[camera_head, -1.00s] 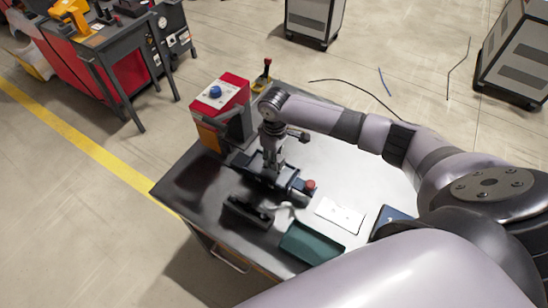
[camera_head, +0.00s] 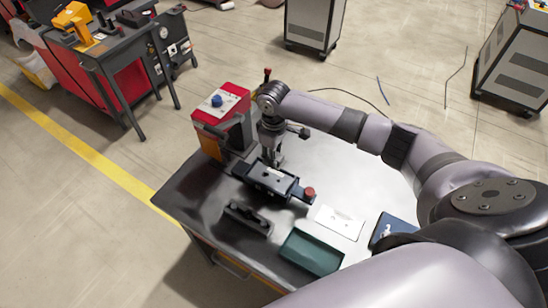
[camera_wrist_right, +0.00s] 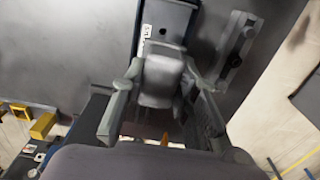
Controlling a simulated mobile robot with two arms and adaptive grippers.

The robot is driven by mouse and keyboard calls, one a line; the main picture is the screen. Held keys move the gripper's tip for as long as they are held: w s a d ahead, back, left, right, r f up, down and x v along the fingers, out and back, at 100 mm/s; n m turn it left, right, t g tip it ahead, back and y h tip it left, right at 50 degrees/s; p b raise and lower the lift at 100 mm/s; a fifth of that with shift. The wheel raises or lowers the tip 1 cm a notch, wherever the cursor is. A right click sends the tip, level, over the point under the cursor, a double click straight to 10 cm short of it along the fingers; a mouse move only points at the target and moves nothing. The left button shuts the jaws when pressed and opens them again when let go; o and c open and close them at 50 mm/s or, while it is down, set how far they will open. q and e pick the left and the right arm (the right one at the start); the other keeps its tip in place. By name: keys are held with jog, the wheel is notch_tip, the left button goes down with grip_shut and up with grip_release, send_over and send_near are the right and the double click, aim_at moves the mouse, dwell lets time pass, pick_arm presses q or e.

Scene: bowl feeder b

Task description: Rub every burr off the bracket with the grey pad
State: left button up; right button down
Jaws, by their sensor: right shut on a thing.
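My right gripper (camera_head: 274,160) points down over the far side of a dark clamping fixture (camera_head: 286,189) with a red knob on the workbench. In the right wrist view its fingers (camera_wrist_right: 160,105) are shut on a grey block, which looks like the grey pad (camera_wrist_right: 162,78). The bracket is hard to tell apart from the dark fixture, and no burrs can be made out. Whether the pad touches anything is unclear. My left gripper is out of view.
A black slotted holder (camera_head: 247,217), green tray (camera_head: 311,252), white plate (camera_head: 338,222) and blue panel (camera_head: 384,233) lie nearer the front. Bare bench (camera_head: 350,165) is right of the fixture.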

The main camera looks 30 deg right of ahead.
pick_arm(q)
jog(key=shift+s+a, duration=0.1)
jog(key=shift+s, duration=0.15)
pick_arm(e)
jog(key=shift+r, duration=2.45)
jog(key=shift+s+a+f+b, duration=0.15)
jog(key=shift+a+b, duration=0.25)
jog(key=shift+b, duration=0.1)
pick_arm(q)
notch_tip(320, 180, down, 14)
jog(key=b, duration=1.3)
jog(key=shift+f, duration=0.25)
pick_arm(e)
jog(key=s+a+m, duration=0.3)
jog(key=s+a, duration=0.1)
jog(key=s, duration=0.3)
jog(key=s+a+m, duration=0.2)
jog(key=s+a, duration=0.2)
jog(key=s, duration=0.3)
jog(key=shift+s+f+m, duration=0.25)
jog(key=shift+s+m, duration=0.1)
jog(key=shift+m, duration=0.05)
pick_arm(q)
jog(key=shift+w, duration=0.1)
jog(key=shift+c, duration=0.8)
